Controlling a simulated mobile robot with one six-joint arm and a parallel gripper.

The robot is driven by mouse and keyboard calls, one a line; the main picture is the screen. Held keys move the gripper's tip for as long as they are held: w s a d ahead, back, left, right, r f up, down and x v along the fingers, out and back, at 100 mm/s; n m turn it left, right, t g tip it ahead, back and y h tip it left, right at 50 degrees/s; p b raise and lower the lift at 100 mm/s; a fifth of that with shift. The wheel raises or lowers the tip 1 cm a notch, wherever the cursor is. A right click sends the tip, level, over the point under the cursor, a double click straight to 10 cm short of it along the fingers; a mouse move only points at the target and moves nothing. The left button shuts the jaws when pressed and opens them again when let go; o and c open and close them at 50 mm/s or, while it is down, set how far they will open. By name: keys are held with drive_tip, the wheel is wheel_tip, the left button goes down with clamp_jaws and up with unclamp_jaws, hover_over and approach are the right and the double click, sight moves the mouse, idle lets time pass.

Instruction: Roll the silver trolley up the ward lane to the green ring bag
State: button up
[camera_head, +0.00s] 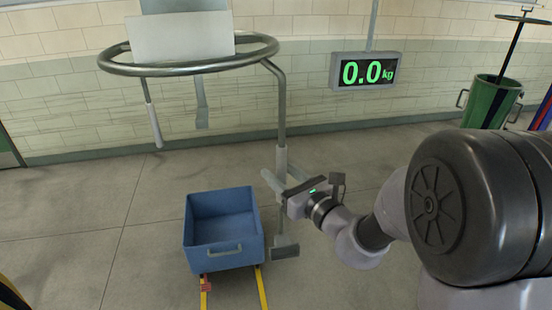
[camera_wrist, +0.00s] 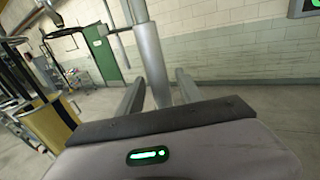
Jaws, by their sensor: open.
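The green bag (camera_head: 490,104) stands at the far right by the wall, with a dark ring and pole above it. A silver frame with a large round rail (camera_head: 188,62) and an upright post (camera_head: 281,108) stands in front of me; I cannot tell for sure that it is the trolley. My gripper (camera_head: 279,174) is open at the lower part of this post. In the wrist view the post (camera_wrist: 146,50) rises between the two spread fingers (camera_wrist: 158,88). Contact with the post cannot be told. The frame's base is partly hidden.
A blue bin (camera_head: 222,230) sits over yellow floor rails (camera_head: 263,289) just left of my gripper. A display (camera_head: 366,71) reading 0.0 kg hangs by the wall. In the wrist view a green door (camera_wrist: 103,53) and yellow equipment (camera_wrist: 48,122) show at left.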

drive_tip(key=x, duration=0.2)
drive_tip(key=shift+w+a, duration=0.15)
drive_tip(key=shift+w, duration=0.05)
drive_tip(key=shift+c, duration=0.9)
clamp_jaws()
idle(0.4)
